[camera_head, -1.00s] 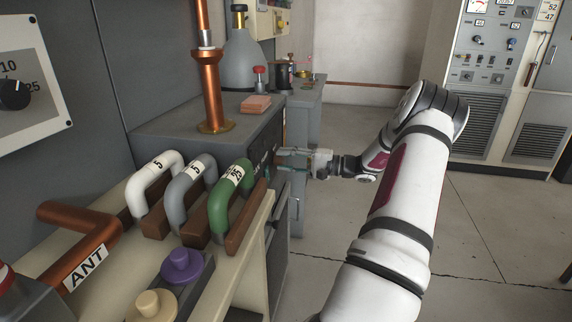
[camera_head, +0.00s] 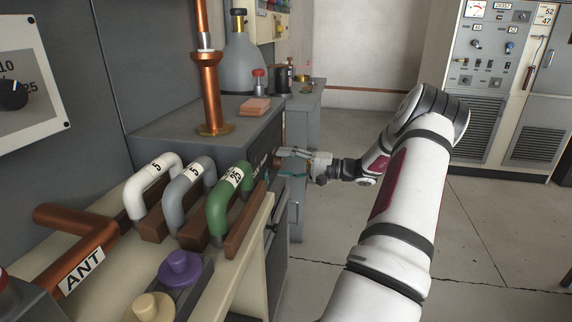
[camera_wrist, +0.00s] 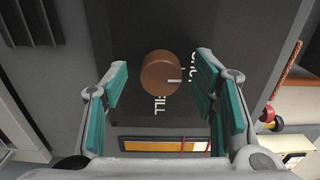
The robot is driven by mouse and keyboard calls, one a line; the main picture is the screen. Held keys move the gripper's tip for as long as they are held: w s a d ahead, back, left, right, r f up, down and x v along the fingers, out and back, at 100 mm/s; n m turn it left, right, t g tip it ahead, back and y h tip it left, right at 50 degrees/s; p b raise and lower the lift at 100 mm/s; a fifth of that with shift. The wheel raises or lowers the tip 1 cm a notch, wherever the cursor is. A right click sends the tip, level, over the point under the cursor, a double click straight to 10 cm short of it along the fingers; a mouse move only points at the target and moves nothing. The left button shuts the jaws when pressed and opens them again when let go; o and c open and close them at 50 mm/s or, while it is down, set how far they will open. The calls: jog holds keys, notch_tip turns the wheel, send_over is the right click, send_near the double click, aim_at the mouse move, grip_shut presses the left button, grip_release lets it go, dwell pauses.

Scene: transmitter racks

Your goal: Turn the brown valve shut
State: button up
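The brown valve (camera_wrist: 161,71) is a round brown knob with a pale pointer line on its right side, in the middle of the wrist view. It sits on a dark panel (camera_wrist: 120,25) with white lettering, "FILL" below it and a partly hidden word to its right. My gripper (camera_wrist: 161,85) is open, its teal-padded fingers on either side of the knob with gaps between. In the head view my gripper (camera_head: 280,164) is at the front face of the grey cabinet (camera_head: 165,122), and the valve cannot be made out clearly there.
Beside the arm stands a bench with white, grey and green (camera_head: 231,193) handles, a purple knob (camera_head: 180,266) and a copper pipe marked ANT (camera_head: 75,262). A copper column (camera_head: 209,95) and a grey bottle (camera_head: 243,60) stand behind. The floor (camera_head: 490,240) to the right is clear.

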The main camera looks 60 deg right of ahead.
jog(key=v, duration=1.2)
dwell(0.5)
